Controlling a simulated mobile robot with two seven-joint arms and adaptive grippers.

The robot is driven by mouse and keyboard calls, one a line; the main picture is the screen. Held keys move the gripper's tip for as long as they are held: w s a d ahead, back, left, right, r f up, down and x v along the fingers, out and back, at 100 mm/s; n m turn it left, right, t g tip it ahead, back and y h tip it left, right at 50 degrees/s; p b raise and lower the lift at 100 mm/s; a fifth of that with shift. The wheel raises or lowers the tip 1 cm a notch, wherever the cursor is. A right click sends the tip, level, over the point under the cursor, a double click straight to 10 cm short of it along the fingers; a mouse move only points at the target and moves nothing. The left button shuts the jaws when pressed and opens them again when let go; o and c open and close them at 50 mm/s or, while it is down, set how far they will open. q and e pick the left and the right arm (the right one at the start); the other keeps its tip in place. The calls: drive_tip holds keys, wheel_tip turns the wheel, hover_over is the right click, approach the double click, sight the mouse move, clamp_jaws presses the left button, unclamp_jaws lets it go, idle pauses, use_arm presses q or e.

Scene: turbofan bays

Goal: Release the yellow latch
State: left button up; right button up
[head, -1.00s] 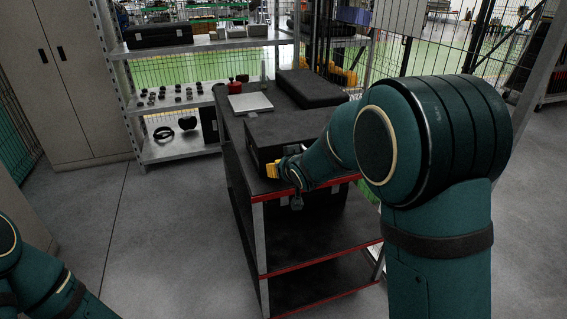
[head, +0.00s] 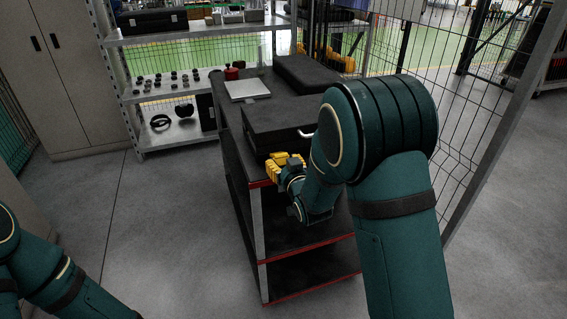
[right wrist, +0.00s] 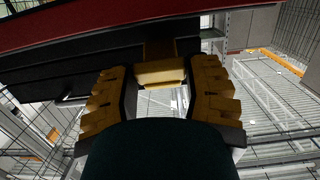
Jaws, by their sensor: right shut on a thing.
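A black case (head: 285,119) lies on the top shelf of a black cart, with a light handle (head: 308,133) on its front. My right gripper (head: 284,165), with yellow fingers, is at the front left corner of this case. In the right wrist view my right gripper (right wrist: 160,90) has a finger on each side of the yellow latch (right wrist: 160,72) and is shut on it. The latch shows as a short bar below a dark front face. In the head view the fingers hide the latch. My left arm shows at the lower left, its gripper out of view.
The cart (head: 258,215) has red-edged shelves. A second black case (head: 307,80), a pale flat plate (head: 248,89) and a red container (head: 231,73) are on its top. A shelf rack stands behind, and a wire fence (head: 470,100) at right. The floor at left is clear.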

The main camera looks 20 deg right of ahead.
drive_tip(key=o, duration=1.2)
drive_tip(key=s+r, duration=0.1)
drive_tip(key=s, duration=1.1)
drive_tip(key=shift+d+r, duration=0.15)
drive_tip(key=shift+d, duration=0.05)
